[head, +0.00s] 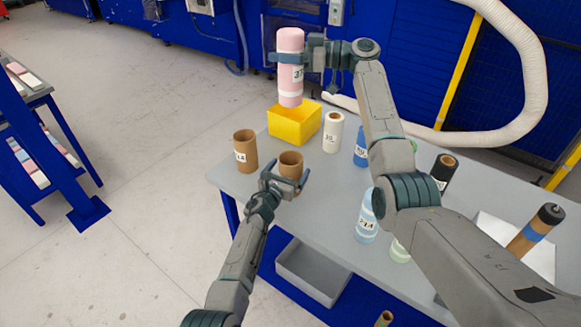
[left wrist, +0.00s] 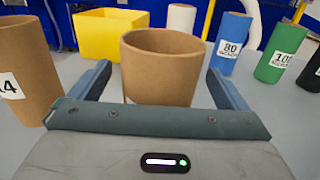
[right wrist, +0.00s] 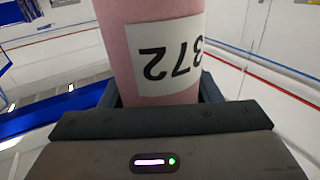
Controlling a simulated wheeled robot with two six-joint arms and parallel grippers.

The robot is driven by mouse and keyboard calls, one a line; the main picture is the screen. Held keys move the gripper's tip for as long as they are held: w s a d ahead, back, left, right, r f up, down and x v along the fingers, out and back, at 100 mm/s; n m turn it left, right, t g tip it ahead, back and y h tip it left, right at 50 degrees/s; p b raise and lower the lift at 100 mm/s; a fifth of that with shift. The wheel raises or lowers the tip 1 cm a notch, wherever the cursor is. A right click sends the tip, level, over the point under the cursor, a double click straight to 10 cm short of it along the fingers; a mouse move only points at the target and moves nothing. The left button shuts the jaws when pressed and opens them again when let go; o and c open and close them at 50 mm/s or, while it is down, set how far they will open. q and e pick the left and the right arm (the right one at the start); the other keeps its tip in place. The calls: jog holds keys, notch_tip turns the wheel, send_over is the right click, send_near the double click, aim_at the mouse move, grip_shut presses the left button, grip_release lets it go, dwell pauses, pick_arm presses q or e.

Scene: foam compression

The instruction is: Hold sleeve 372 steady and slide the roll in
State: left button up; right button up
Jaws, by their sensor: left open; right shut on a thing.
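A hollow brown cardboard sleeve (head: 291,160) stands upright on the table. My left gripper (head: 284,177) is open, with its fingers on either side of this sleeve. In the left wrist view the sleeve (left wrist: 160,70) shows an open top and gaps to both fingers. Its number cannot be read. The roll is not above the sleeve but farther back.
Another brown sleeve (head: 245,150) with a label ending in 4 stands to the left. The yellow bin (head: 294,125) is behind. White (head: 333,132), blue (head: 361,148) and pale blue (head: 367,222) rolls stand to the right on the grey table (head: 320,190).

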aim_at(286, 99)
pick_arm(q)
jog(key=shift+x, duration=0.9)
jog(key=c, duration=1.1)
pick_arm(e)
jog(key=shift+s+r, duration=0.1)
jog(key=f+m+t+h, duration=0.1)
jog(key=f+t, duration=0.1)
jog(key=f, duration=0.2)
jog(key=f+m+t+h, duration=0.1)
jog(key=f+m+t, duration=0.1)
jog(key=f+t, duration=0.1)
jog(key=w+f+m+t+h, duration=0.1)
jog(key=f+m+t, duration=0.1)
jog(key=f, duration=0.3)
jog(key=shift+f+t, duration=0.2)
jog(key=shift+t, duration=0.2)
jog(key=shift+s+d+f+m+t+h, duration=0.1)
jog(key=shift+d+f+m+t+h, duration=0.1)
jog(key=shift+f+m+t+h, duration=0.3)
jog(key=shift+f, duration=2.2)
